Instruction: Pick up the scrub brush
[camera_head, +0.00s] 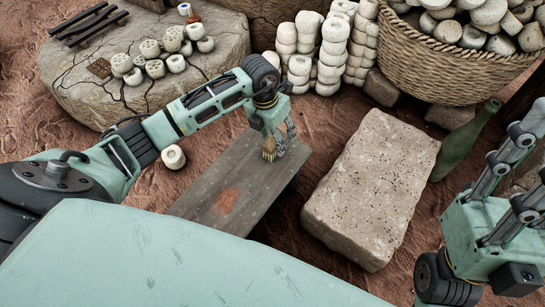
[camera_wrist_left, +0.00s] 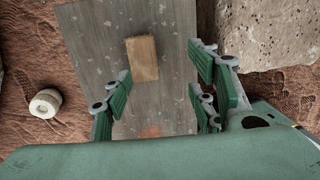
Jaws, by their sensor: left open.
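The scrub brush (camera_head: 268,151), small and tan-brown, lies on a low wooden bench (camera_head: 215,195) in the head view. In the left wrist view its plain wooden back (camera_wrist_left: 142,58) faces up. My left gripper (camera_head: 279,140) is over the bench, right at the brush, and partly overlaps it in the head view. In the left wrist view the left gripper (camera_wrist_left: 158,95) is open, with a wide gap between its fingers and the brush ahead of that gap. My right gripper (camera_head: 520,165) is at the right edge of the head view, away from the bench, its fingertips partly cut off.
A large stone block (camera_head: 372,190) stands right of the bench. A green bottle (camera_head: 466,143) and a full wicker basket (camera_head: 455,70) are beyond it. A cracked stone slab (camera_head: 145,55) holds several pale pieces. A pale ring piece (camera_head: 173,157) lies left of the bench.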

